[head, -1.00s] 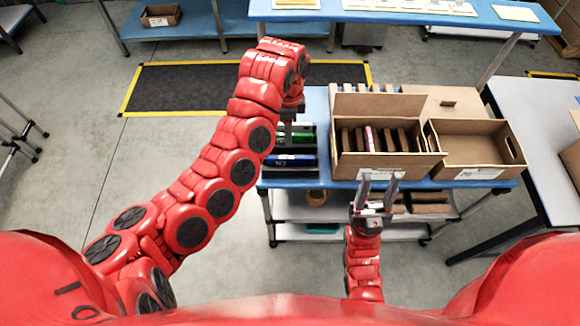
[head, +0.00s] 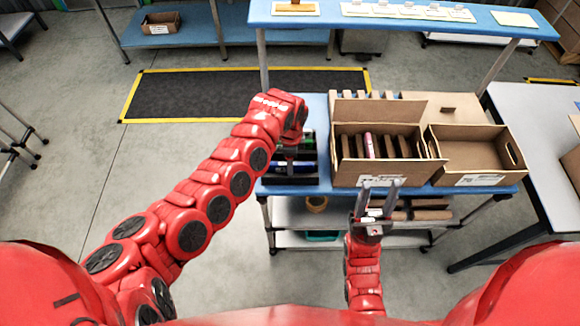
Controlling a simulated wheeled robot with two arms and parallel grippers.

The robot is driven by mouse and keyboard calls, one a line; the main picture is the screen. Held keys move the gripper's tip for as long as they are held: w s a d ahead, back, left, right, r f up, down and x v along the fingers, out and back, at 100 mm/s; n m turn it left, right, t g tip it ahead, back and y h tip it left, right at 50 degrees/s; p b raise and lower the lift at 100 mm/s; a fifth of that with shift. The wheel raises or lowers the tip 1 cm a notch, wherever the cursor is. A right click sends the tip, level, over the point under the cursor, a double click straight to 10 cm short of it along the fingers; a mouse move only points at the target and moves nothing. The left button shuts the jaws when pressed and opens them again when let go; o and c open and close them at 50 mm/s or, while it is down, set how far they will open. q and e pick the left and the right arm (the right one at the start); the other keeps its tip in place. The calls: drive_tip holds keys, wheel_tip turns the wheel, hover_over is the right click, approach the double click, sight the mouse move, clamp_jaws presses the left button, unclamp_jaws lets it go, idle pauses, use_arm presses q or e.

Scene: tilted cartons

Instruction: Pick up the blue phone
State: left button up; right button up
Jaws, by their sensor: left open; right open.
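A slim blue item (head: 277,168), which looks like the blue phone, lies in a black slotted rack (head: 292,181) at the left end of the blue-topped cart. My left gripper (head: 290,158) hangs over this rack, pointing down, close to the blue item. Its fingers are small and partly hidden by my wrist; it is open, and I cannot tell whether it touches the item. My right gripper (head: 380,187) is open and empty, pointing up in front of the tilted carton.
The tilted carton (head: 400,174) holds brown slabs and a pink item (head: 369,146). An empty open carton (head: 470,160) stands to its right. A green item (head: 308,141) is in the rack. A white table (head: 545,130) stands at the right.

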use_arm(q)
drive_tip(key=shift+f, duration=0.1)
clamp_jaws()
idle(0.4)
